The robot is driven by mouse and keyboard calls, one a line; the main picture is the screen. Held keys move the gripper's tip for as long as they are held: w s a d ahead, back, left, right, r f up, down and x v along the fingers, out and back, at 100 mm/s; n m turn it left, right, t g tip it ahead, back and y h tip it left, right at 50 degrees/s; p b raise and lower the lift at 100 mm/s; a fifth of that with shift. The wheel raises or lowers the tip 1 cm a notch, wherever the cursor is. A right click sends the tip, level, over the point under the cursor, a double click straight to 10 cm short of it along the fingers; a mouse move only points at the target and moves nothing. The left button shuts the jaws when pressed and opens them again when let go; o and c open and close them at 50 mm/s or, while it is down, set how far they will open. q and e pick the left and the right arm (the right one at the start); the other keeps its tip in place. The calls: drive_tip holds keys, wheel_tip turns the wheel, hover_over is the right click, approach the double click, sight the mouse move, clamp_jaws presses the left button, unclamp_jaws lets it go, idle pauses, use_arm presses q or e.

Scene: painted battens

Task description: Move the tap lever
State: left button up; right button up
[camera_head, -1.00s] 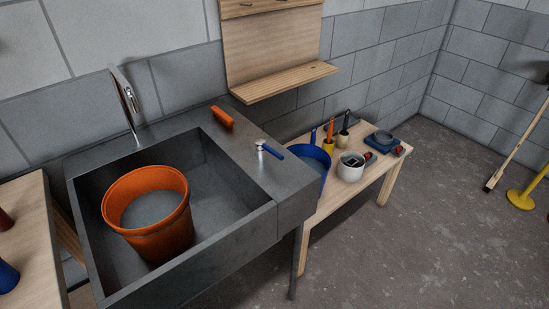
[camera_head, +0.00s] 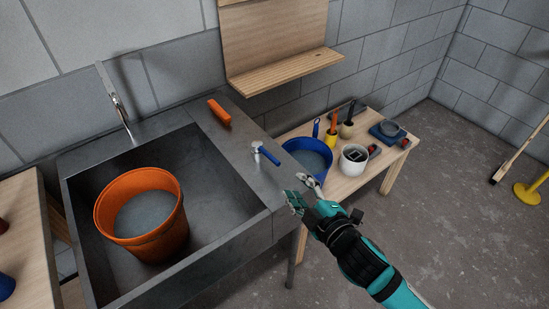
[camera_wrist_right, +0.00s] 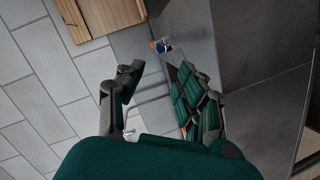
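The tap lever (camera_head: 266,154) is a blue handle on a short white-silver post, standing on the grey ledge right of the sink basin. In the right wrist view the lever (camera_wrist_right: 163,46) shows small, ahead of the fingers. My right gripper (camera_head: 303,191) is to the lower right of the lever in the head view, apart from it. Its two fingers are spread with nothing between them, as the right wrist view (camera_wrist_right: 160,92) shows. The curved metal spout (camera_head: 121,109) rises at the back of the sink. My left gripper is not in view.
An orange bucket (camera_head: 146,243) stands in the grey sink (camera_head: 215,213). An orange block-like object (camera_head: 219,111) lies on the ledge behind the lever. A wooden bench (camera_head: 345,186) to the right holds a blue bucket (camera_head: 294,147), a white pot (camera_head: 354,162) and tools. A wooden shelf (camera_head: 285,74) hangs above.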

sight(274, 159)
drive_tip(key=p+x, duration=0.1)
drive_tip(key=x, duration=1.2)
drive_tip(key=shift+a+f, duration=0.1)
drive_tip(key=shift+a, duration=0.1)
drive_tip(key=shift+c, duration=0.4)
clamp_jaws()
